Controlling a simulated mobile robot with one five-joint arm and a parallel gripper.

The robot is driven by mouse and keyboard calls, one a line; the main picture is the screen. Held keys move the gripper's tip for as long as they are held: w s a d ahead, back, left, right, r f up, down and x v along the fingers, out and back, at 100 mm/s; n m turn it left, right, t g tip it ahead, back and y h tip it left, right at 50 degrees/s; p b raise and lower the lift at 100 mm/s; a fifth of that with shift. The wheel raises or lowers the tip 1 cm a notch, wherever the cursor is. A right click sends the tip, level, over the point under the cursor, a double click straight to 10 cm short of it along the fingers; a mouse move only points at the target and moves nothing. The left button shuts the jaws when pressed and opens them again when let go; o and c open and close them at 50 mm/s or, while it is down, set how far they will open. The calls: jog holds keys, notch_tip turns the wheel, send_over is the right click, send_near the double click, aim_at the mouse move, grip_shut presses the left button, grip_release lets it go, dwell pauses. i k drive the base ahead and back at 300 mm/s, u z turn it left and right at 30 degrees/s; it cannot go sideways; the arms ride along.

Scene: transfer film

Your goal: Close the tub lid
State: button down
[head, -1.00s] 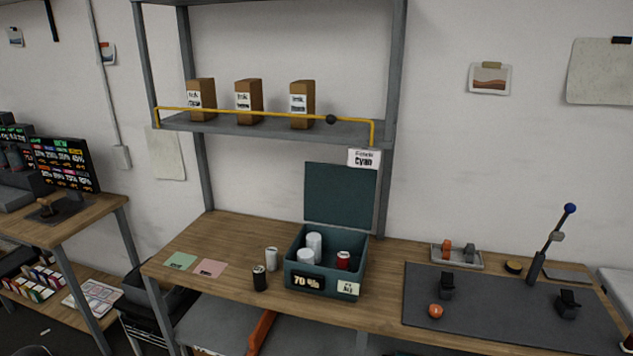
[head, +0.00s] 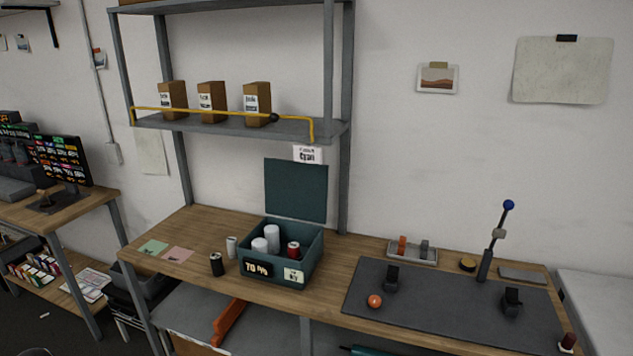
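The tub (head: 309,268) is a dark teal box on the wooden bench, with a "70 %" label on its front. Its lid (head: 296,190) is open and stands upright at the back of the tub. Inside are two white cylinders (head: 272,239) and a red can (head: 293,250). My gripper is not in view, and no part of my arm shows clearly.
A black can (head: 216,265) and a white can (head: 231,247) stand left of the tub. A shelf (head: 230,127) with brown boxes and a yellow rail is above. A dark mat (head: 440,305) with a lever (head: 490,255) lies to the right.

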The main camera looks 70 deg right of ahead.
aim_at(294, 190)
jog(key=u, duration=0.15)
jog(key=k, duration=0.3)
jog(key=z, duration=1.1)
jog(key=i, duration=1)
jog(key=z, duration=0.05)
